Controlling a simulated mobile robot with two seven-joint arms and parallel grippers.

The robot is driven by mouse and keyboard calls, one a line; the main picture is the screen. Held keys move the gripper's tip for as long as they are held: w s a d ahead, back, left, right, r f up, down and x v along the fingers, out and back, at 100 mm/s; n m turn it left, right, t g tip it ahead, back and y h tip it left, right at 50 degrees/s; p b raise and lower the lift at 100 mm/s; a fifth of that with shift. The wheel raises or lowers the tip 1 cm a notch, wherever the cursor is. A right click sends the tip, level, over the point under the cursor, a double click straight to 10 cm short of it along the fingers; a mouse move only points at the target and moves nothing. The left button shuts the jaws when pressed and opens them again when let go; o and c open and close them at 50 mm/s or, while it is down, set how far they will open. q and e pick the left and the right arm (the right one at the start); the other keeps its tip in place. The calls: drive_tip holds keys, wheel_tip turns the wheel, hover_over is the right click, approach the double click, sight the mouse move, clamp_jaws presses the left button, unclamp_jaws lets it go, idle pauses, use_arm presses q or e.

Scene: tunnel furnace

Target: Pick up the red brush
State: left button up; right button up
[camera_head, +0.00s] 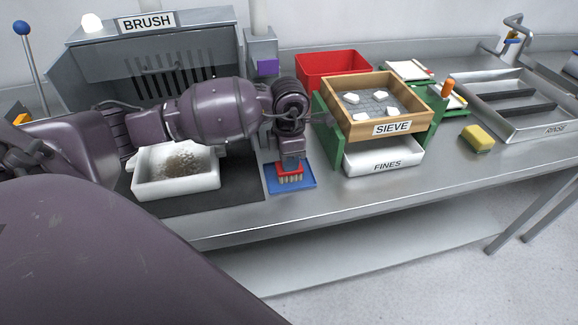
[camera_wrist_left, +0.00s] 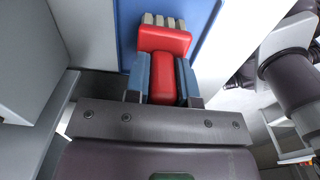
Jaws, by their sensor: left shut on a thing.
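The red brush (camera_head: 290,169) stands upright over the blue mat (camera_head: 307,184) at the front edge of the bench, with its pale bristles pointing down. I cannot tell whether the bristles still touch the mat. My left gripper (camera_head: 291,160) comes down on the brush from above and is shut on it. In the left wrist view, the red brush (camera_wrist_left: 164,42) shows its handle between the two fingers of the left gripper (camera_wrist_left: 163,76), with the bristles beyond. My right gripper is not in view.
A white tray (camera_head: 150,190) of brown grains sits left on a dark mat. Behind stands the grey BRUSH hood (camera_head: 85,55). To the right are the wooden sieve (camera_head: 425,120) on its green stand (camera_head: 338,150), the FINES tray (camera_head: 412,160), a red bin (camera_head: 335,62) and a yellow sponge (camera_head: 477,138).

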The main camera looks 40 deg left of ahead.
use_arm(q)
clamp_jaws()
wheel_tip(320, 180, up, 20)
drive_tip(key=p, duration=0.1)
idle(0.3)
